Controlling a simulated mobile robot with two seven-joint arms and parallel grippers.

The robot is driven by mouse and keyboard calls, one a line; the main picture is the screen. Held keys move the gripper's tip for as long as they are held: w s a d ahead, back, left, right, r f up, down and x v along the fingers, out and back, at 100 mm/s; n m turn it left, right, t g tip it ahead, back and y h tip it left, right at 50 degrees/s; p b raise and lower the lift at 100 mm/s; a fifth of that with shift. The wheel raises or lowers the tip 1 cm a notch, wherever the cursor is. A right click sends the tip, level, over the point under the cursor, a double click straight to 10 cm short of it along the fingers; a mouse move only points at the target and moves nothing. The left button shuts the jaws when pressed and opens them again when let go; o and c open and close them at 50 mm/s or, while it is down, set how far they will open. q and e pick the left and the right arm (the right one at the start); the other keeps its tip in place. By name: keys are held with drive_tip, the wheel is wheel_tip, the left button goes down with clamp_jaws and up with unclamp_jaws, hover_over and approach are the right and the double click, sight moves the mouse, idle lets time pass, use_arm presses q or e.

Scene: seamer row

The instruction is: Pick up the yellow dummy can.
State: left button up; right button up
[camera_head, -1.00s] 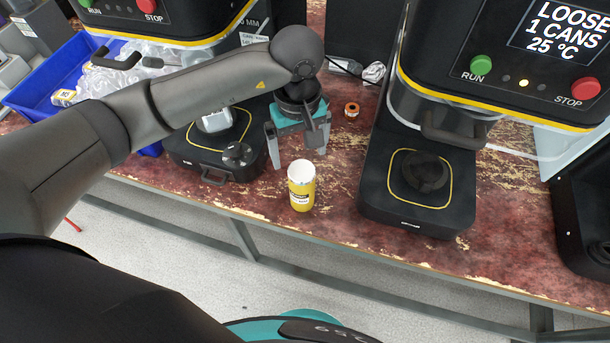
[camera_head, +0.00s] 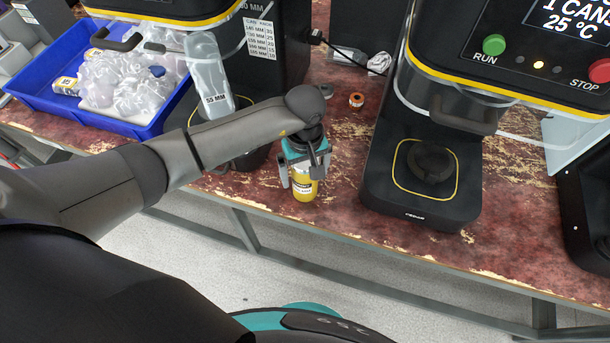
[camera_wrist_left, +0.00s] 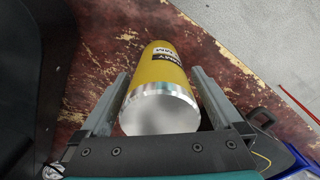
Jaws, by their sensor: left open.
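The yellow dummy can (camera_head: 305,191) stands upright on the worn red bench top near its front edge. In the left wrist view the can (camera_wrist_left: 162,70) shows its silver end and a black-and-white label, and it lies between the two fingers. My left gripper (camera_head: 304,181) is over the can with one finger on each side. It is open, and in the left wrist view (camera_wrist_left: 163,100) gaps show between the fingers and the can. The gripper hides the can's upper part in the head view. My right gripper is not in view.
A black seamer machine (camera_head: 412,205) stands close to the right of the can. Another machine (camera_head: 280,50) stands behind my left arm. A blue bin (camera_head: 110,121) with clear bags is at the left. A small orange-rimmed ring (camera_head: 356,100) lies behind the can.

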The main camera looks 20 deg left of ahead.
use_arm(q)
drive_tip(key=shift+f, duration=0.2)
drive_tip(key=c, duration=1.5)
drive_tip(key=shift+r, duration=0.2)
